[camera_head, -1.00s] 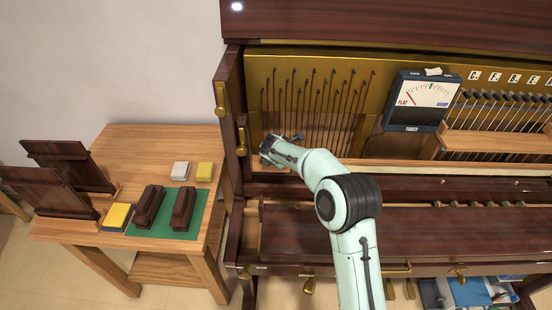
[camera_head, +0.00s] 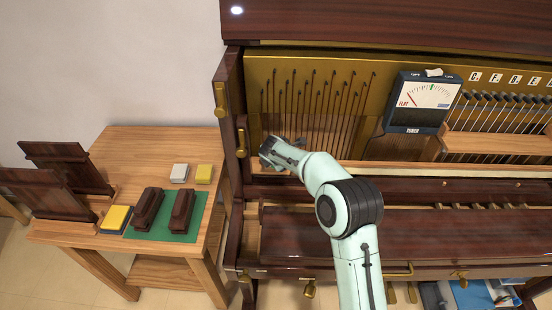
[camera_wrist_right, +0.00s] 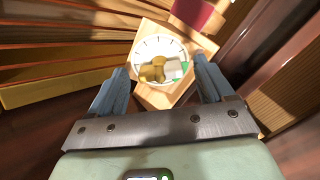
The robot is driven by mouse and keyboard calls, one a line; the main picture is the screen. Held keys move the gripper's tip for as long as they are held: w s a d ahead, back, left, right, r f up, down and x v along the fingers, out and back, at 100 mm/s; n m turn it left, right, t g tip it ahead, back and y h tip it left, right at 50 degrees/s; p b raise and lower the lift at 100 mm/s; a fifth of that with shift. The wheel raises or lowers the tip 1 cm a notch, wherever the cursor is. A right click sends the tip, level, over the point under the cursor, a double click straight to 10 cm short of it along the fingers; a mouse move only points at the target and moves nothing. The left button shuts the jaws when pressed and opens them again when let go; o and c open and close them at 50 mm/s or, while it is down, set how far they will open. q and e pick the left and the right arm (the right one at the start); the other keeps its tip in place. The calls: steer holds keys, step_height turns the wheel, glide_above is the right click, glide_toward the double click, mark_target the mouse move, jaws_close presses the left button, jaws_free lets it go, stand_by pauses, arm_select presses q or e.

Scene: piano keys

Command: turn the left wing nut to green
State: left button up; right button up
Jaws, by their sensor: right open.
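A brass-coloured wing nut (camera_wrist_right: 153,70) sits on a round white dial (camera_wrist_right: 158,47) with black tick marks, on a small wooden block. A green patch (camera_wrist_right: 185,67) shows on the dial's right side, next to a pale part of the nut. My right gripper (camera_wrist_right: 160,66) is open, with one finger on each side of the nut; I cannot tell whether they touch it. In the head view my right gripper (camera_head: 277,152) is at the piano's left side, and it hides the nut. My left gripper is not in view. A second wing nut cannot be made out.
A tuner (camera_head: 421,101) has its needle toward FLAT. Thin strings or wires (camera_head: 315,105) stand behind my gripper. Wooden slats (camera_wrist_right: 60,50) lie left of the dial. A side table (camera_head: 150,140) with blocks stands at left.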

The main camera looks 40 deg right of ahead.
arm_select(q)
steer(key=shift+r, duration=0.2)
arm_select(e)
steer(key=v, duration=1.1)
stand_by(0.7)
